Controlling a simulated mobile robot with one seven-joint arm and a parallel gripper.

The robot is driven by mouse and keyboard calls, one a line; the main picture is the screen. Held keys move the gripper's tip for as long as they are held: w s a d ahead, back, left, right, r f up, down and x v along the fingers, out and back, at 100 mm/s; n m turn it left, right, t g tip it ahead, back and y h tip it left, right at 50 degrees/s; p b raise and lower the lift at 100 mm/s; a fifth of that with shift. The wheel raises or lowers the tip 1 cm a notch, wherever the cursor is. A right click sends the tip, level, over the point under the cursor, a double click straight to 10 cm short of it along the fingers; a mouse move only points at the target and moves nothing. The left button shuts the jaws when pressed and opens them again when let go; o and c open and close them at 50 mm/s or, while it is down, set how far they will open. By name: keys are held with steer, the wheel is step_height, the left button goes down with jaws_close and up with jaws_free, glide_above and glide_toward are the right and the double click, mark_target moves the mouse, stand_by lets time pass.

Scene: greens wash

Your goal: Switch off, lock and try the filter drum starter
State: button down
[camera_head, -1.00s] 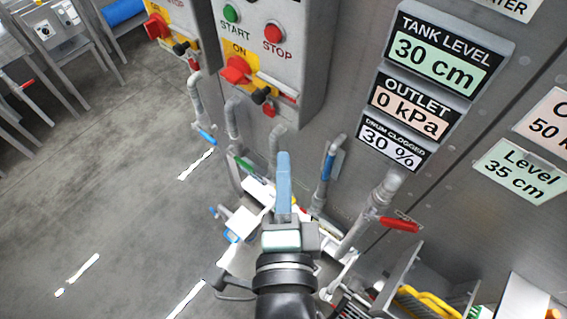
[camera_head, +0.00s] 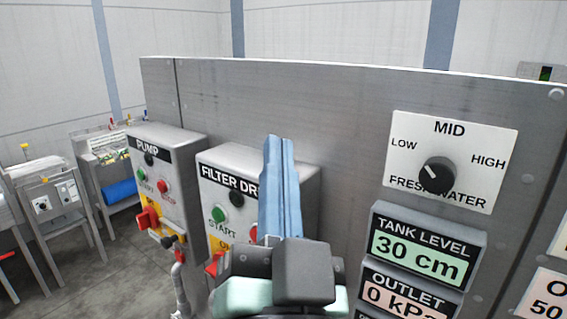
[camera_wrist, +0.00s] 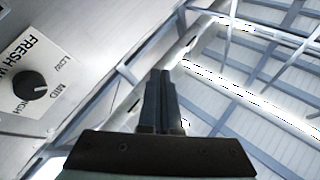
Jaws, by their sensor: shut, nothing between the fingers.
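The filter drum starter (camera_head: 220,176) is a grey box on the steel panel, labelled "FILTER DR…". Its green START button (camera_head: 219,214) and a black knob above it show. Its red rotary switch (camera_head: 213,264) is only partly visible at the lower edge, mostly behind my gripper, so its setting cannot be read now. My gripper (camera_head: 280,142) points up in front of the starter's right part, its blue fingers together and empty. In the wrist view my gripper (camera_wrist: 158,75) also shows shut, with nothing between the fingers. No lock can be made out in the current views.
The pump starter (camera_head: 165,150) with a red switch (camera_head: 147,217) stands to the left. On the right are the fresh water knob (camera_head: 438,175), pointing between LOW and MID, and the tank level display (camera_head: 424,247). Carts (camera_head: 60,205) stand at far left above open floor.

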steer(key=s+r+n+t, duration=0.3)
steer(key=s+r+n, duration=0.1)
steer(key=r, duration=0.8)
steer(key=shift+s+d+r+n+h+b, duration=0.2)
steer(key=shift+d+r+n+h+b, duration=0.1)
steer(key=shift+h, duration=0.1)
steer(key=shift+w+f, duration=0.1)
stand_by(1.0)
